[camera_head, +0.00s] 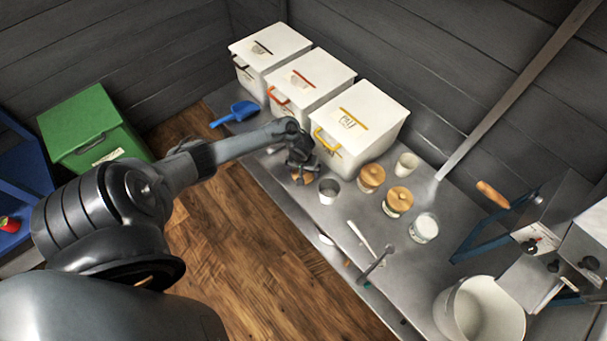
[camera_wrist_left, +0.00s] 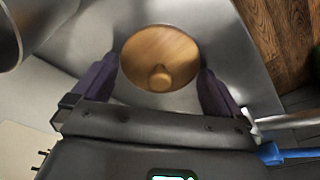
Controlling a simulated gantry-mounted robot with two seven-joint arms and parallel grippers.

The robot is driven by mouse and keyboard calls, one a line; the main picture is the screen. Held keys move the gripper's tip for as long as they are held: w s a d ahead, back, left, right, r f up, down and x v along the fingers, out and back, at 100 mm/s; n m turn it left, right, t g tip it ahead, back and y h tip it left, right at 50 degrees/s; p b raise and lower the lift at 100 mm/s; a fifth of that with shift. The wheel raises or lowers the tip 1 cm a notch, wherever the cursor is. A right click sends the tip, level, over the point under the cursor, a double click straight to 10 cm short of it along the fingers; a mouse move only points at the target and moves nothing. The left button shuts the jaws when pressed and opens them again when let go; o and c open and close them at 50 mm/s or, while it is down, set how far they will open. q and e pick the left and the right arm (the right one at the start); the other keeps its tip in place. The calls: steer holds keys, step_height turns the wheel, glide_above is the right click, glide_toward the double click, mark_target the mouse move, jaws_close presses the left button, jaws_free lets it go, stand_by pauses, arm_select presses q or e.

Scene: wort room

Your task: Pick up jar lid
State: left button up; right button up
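The jar lid (camera_head: 306,178) is a round wooden disc, partly hidden under my left gripper (camera_head: 299,172) in the head view. In the left wrist view the lid (camera_wrist_left: 160,50) lies on the grey metal counter with its small round knob facing the camera. My left gripper (camera_wrist_left: 160,75) has its two dark fingers apart, one on either side of the lid. The fingertips are close to the lid's rim; I cannot tell whether they touch it. My right gripper is not in view.
A metal cup (camera_head: 328,191) stands close by. Two wood-lidded jars (camera_head: 371,178) (camera_head: 397,201) and a white-filled jar (camera_head: 424,228) stand to the right. White boxes (camera_head: 371,115) line the back. A blue scoop (camera_head: 238,112) lies left. The counter's front edge is near.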

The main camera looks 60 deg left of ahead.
arm_select(q)
steer(key=c, duration=0.6)
steer(key=shift+r, duration=0.15)
